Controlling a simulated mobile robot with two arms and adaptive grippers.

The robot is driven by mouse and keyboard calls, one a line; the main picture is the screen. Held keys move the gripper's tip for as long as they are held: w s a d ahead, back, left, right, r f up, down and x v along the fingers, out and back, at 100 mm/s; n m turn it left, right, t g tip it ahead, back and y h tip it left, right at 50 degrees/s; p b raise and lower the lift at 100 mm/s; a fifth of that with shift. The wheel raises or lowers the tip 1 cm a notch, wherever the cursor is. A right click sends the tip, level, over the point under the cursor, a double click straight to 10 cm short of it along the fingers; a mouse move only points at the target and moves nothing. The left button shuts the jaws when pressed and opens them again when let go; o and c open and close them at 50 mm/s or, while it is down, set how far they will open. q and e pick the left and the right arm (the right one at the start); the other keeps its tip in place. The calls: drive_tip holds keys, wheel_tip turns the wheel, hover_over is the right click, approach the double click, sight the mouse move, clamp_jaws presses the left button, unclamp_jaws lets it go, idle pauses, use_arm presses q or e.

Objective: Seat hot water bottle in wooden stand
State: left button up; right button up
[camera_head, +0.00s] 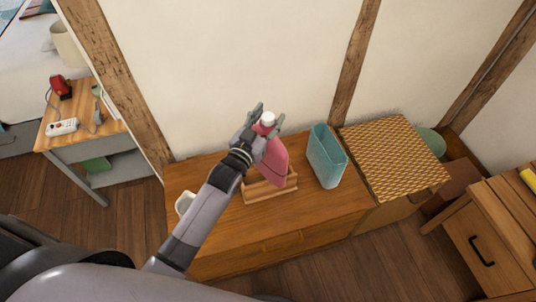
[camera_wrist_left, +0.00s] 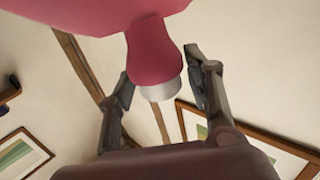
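The pink hot water bottle (camera_head: 274,162) stands slightly tilted, neck up with a pale cap, at the wooden stand (camera_head: 258,194) on the cabinet. Its lower end overlaps the stand's tray; I cannot tell whether it is fully seated. My left gripper (camera_head: 267,119) is around the neck near the cap. In the left wrist view, the bottle's neck (camera_wrist_left: 152,52) lies between the fingers of the gripper (camera_wrist_left: 160,72), with a gap on the right side, so the fingers look open. My right gripper is not in view.
A teal container (camera_head: 326,156) stands just right of the bottle. A patterned woven-topped box (camera_head: 393,155) is further right. A white cup-like object (camera_head: 184,203) is at the cabinet's left end. The wall rises close behind. The front of the cabinet top (camera_head: 322,208) is clear.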

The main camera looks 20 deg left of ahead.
use_arm(q)
clamp_jaws()
idle(0.3)
idle(0.4)
drive_tip(key=shift+r, duration=0.1)
